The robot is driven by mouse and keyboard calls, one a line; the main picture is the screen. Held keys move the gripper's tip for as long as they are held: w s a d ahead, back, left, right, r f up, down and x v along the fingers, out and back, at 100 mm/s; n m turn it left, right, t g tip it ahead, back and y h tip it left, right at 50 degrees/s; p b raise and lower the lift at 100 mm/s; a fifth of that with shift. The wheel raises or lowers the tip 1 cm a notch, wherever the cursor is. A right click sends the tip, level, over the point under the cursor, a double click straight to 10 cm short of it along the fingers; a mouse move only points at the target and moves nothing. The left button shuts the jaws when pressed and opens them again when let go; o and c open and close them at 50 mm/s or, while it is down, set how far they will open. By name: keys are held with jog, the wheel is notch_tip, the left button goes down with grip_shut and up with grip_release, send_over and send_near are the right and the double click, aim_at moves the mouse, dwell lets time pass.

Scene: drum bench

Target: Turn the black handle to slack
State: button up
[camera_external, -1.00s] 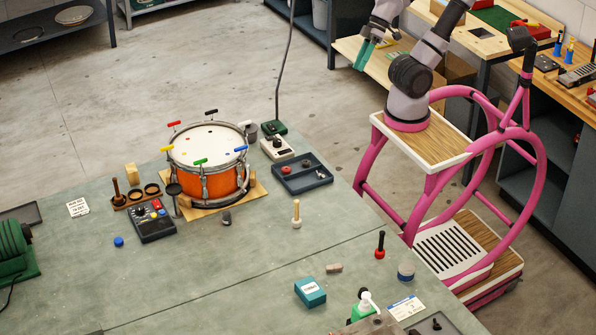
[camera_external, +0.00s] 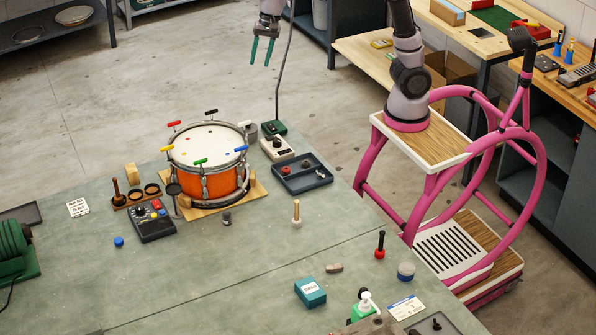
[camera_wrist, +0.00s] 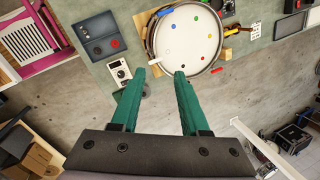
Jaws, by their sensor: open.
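The orange drum (camera_external: 207,183) stands on a wooden board on the bench, with coloured handles around its rim. The black handle (camera_external: 211,112) is at the drum's far side, between the red handle (camera_external: 174,124) and the white handle (camera_external: 245,124). My gripper (camera_external: 261,52) is open and empty, pointing down, above and beyond the drum to the right. In the wrist view my gripper (camera_wrist: 159,72) has its fingers apart near the drum (camera_wrist: 186,40). There I cannot make out the black handle; a fingertip may cover it.
A meter box (camera_external: 277,148), a dark tray (camera_external: 302,175) and a green-based stand with a thin tall cable stand right of the drum. A black control box (camera_external: 151,222) and a wooden holder lie to its left.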

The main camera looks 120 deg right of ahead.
jog(key=w+d+f+m+g, duration=0.2)
jog(key=w+d+f+m, duration=0.55)
jog(key=d, duration=0.25)
jog(key=m+g, duration=0.1)
jog(key=m, duration=0.5)
send_over(211, 111)
notch_tip(211, 111, down, 10)
jog(key=f, duration=1)
jog(key=shift+s+d+f, duration=0.1)
jog(key=shift+d+f, duration=0.1)
jog(key=shift+f, duration=0.2)
grip_shut()
